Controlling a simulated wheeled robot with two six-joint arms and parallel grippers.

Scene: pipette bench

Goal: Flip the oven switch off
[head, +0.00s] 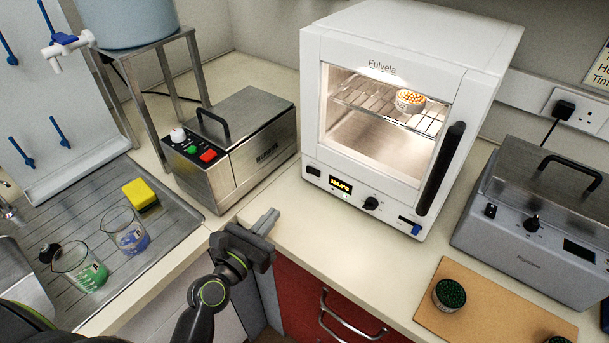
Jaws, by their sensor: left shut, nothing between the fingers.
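The white oven (410,50) stands on the bench with its glass door shut and its inside lit. A small black switch (313,171) sits at the left end of its lower front panel, beside a lit yellow display (340,184). The switch is too small to tell which way it is tipped. My left gripper (268,220) is shut and empty, in front of and to the left of the oven, apart from it, near the bench's front edge. My right gripper is not in view.
A steel bath (262,150) with coloured buttons stands left of the oven. A grey instrument (530,240) and a brown board (470,308) are at the right. Two beakers and a yellow sponge (139,193) are by the sink. The worktop before the oven is clear.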

